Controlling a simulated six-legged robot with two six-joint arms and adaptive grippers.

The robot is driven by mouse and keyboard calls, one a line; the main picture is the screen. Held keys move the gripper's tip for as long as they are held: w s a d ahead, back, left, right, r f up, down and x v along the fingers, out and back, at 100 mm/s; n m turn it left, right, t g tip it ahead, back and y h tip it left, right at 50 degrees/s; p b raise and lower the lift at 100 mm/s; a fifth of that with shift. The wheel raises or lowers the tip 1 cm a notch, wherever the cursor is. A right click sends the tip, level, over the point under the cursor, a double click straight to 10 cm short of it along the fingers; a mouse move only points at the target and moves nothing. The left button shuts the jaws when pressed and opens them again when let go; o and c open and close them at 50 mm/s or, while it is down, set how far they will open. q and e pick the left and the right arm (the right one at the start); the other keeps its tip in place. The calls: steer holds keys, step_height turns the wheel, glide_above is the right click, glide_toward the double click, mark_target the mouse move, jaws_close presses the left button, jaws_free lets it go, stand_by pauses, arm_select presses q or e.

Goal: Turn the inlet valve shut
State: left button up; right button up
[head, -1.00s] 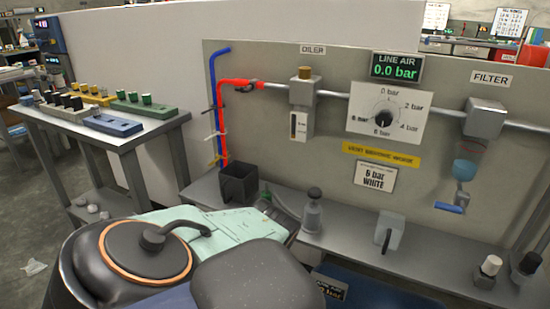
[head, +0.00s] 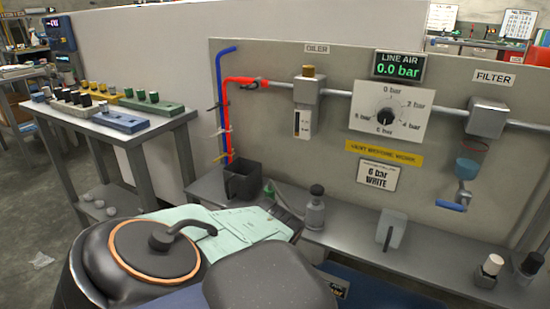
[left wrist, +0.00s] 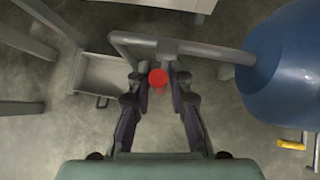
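In the left wrist view, a round red knob (left wrist: 157,78) sits at a grey pipe (left wrist: 205,52) that runs to a blue tank (left wrist: 290,60). I cannot tell for certain that it is the inlet valve. My left gripper (left wrist: 157,86) is open, with one finger on either side of the knob and a small gap showing on both sides. I cannot tell how far the knob lies beyond the fingertips. Neither gripper shows in the head view.
The panel carries an oiler (head: 305,105) and a filter (head: 487,118) with a blue lever (head: 450,205). A grey bench shelf (head: 350,237) below holds a black bin (head: 242,181). In the left wrist view, an open grey drawer (left wrist: 100,72) and table legs stand left; a yellow handle (left wrist: 291,145) is right.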

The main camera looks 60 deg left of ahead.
arm_select(q)
steer(key=shift+o, duration=1.4)
steer(key=shift+s+d+r, duration=0.15)
steer(key=shift+s+r, duration=0.1)
steer(key=shift+r, duration=0.1)
steer(key=v, duration=1.1)
steer(key=shift+s+d, duration=0.1)
